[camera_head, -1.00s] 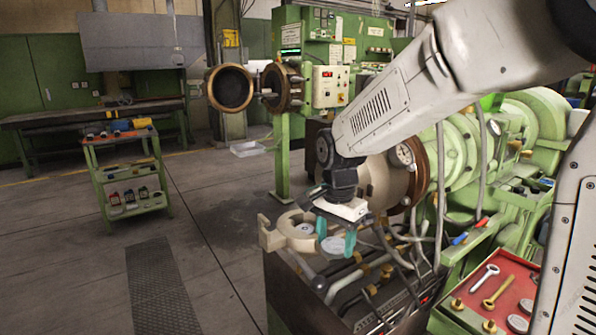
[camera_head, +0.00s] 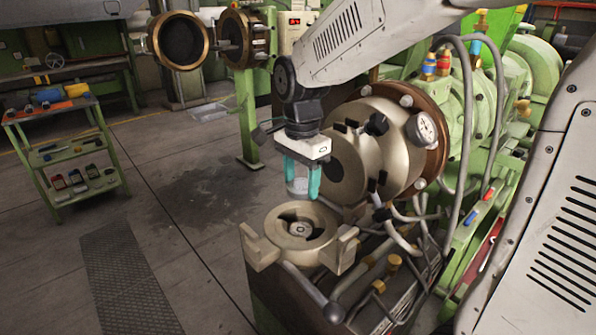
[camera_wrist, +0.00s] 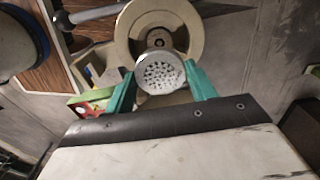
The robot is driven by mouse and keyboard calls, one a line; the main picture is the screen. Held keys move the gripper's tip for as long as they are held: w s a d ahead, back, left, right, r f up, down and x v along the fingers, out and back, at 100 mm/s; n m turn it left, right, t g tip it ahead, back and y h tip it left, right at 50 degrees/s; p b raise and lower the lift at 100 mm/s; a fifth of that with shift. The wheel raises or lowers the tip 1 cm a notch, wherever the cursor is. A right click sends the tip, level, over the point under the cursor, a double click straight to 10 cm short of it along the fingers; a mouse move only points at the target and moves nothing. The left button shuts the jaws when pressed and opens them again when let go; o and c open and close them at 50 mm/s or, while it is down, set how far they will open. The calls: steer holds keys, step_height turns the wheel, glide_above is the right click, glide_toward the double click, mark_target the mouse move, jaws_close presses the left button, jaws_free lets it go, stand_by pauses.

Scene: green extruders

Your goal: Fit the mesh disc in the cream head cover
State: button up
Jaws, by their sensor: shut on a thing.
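The cream head cover (camera_head: 270,222) lies open side up on top of the dark machine cabinet, with a round recess and a small hub in its middle. My gripper (camera_head: 302,182) has teal fingers and points down above the cover's far right side. It is shut on the mesh disc (camera_head: 298,187), which is held clear of the cover. In the wrist view the mesh disc (camera_wrist: 161,72) shows a perforated grey face between the teal fingers. Behind it the head cover's ring (camera_wrist: 128,38) is partly hidden by the disc.
The cream extruder head (camera_head: 375,140) with its gauge stands close right of my gripper. Hoses and brass fittings (camera_head: 393,262) lie right of the cover. A green tool trolley (camera_head: 60,145) stands at the left. The floor between is clear.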

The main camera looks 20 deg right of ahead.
steer(key=shift+f, duration=4.05)
steer(key=shift+a+f, duration=0.1)
steer(key=shift+f, duration=0.1)
steer(key=shift+f, duration=0.3)
steer(key=shift+f, duration=0.45)
steer(key=o, duration=1.2)
steer(key=shift+c, duration=0.2)
steer(key=shift+r, duration=0.1)
steer(key=shift+r, duration=3.9)
